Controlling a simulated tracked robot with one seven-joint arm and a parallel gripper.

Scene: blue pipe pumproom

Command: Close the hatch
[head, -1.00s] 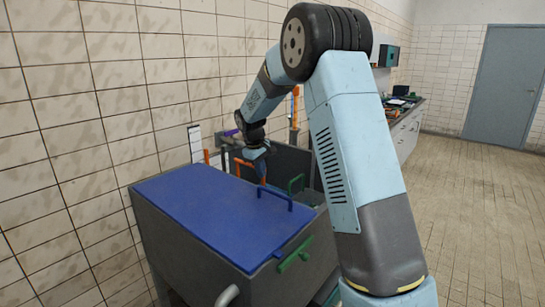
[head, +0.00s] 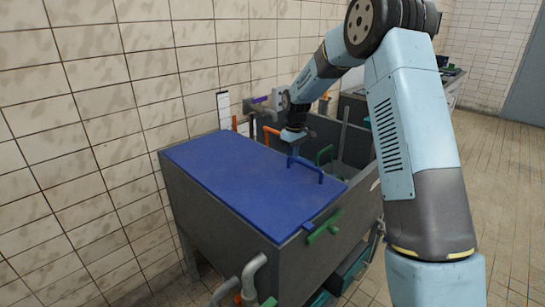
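The hatch is a flat blue lid (head: 250,185) that lies level over the near part of a grey tank (head: 215,225). A blue bar handle (head: 306,169) stands up near its far right edge. A green lever (head: 324,228) is on the tank's right side, by the lid's edge. My gripper (head: 292,145) is just beyond the lid's far edge, close behind the blue handle. It is small and dark here, so its fingers and any contact with the lid are unclear.
The tank's far part (head: 340,140) is open, with a green handle (head: 325,154) inside. An orange pipe (head: 272,135) stands behind the lid. Grey pipes (head: 252,275) run below the tank's front. A tiled wall is close on the left; open floor lies to the right.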

